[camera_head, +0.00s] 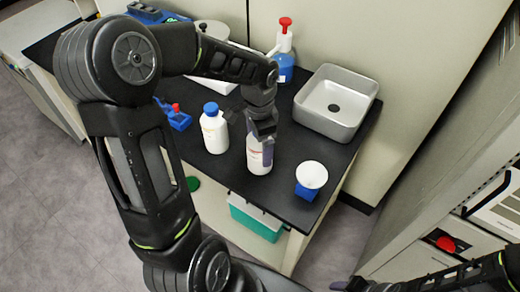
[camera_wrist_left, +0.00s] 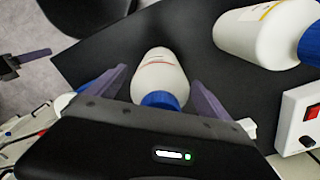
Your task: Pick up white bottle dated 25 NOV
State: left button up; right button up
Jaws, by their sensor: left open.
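A white bottle (camera_head: 258,160) stands upright on the black table top, its top hidden by my left gripper (camera_head: 262,138). In the left wrist view this bottle (camera_wrist_left: 158,72) has a blue cap and lies between the two open fingers of my left gripper (camera_wrist_left: 160,78), with a gap visible on each side. A second white bottle (camera_head: 213,135) with a blue cap stands to its left, and a bottle also shows at the upper right of the wrist view (camera_wrist_left: 262,32). The label dates are too small to read. My right gripper (camera_head: 350,285) shows only partly at the bottom edge.
A white round dish on a blue base (camera_head: 311,176) is near the front right edge. Blue holders (camera_head: 175,118) stand left of the bottles.

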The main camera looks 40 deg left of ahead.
pick_arm(q)
jog(key=shift+c, duration=0.2)
grip_shut()
dwell(1.1)
